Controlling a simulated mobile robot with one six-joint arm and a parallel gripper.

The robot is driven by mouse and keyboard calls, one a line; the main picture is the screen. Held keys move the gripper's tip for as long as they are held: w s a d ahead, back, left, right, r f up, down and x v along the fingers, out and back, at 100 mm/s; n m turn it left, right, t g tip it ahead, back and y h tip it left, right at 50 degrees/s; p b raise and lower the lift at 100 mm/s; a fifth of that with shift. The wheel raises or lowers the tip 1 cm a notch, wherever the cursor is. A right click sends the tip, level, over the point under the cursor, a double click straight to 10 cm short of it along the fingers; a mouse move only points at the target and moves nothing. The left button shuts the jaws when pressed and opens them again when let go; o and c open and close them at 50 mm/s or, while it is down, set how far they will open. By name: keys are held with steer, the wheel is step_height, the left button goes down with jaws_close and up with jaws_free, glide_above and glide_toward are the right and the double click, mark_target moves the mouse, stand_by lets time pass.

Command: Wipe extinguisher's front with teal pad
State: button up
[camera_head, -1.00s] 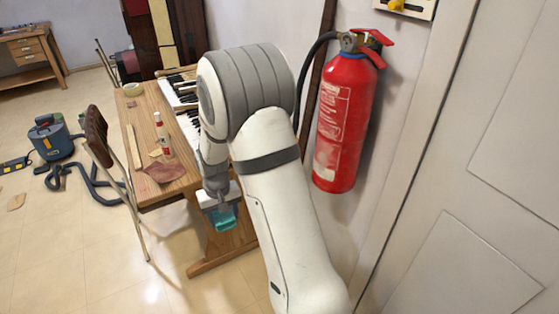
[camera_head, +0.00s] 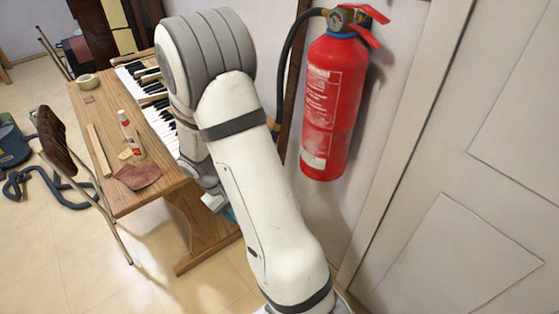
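The red fire extinguisher (camera_head: 334,100) hangs upright on the wall, right of my arm. Its front has a pale printed label and whitish smudges, and a black hose runs down its left side. My gripper (camera_head: 220,203) is mostly hidden behind my own forearm, low and to the left of the extinguisher and apart from it. A sliver of the teal pad (camera_head: 230,214) shows beside the gripper at the forearm's left edge. The fingers are hidden now; in the earlier frame the pad hung at the gripper's end.
A wooden table (camera_head: 185,215) with piano keys (camera_head: 150,100), a bottle (camera_head: 131,135), a tape roll (camera_head: 88,81) and a brown cloth (camera_head: 138,176) stands left. A chair (camera_head: 65,150) is beside it. A white door (camera_head: 470,190) is at right.

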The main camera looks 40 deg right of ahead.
steer(key=s+d+r+n+g+h, duration=0.2)
steer(key=s+d+r+n+h, duration=0.15)
steer(key=d+h, duration=0.4)
steer(key=n+t+h+p, duration=0.2)
steer(key=n+t+h, duration=0.3)
steer(key=t+h, duration=0.15)
glide_toward(306, 149)
steer(key=shift+g, duration=0.25)
steer(key=shift+w+d+f+p, duration=0.1)
steer(key=shift+w+d+p, duration=0.1)
steer(key=shift+d, duration=0.9)
steer(key=shift+w+d+f+p, duration=0.1)
steer(key=shift+d+p, duration=0.1)
steer(key=shift+d, duration=0.9)
steer(key=shift+d, duration=0.85)
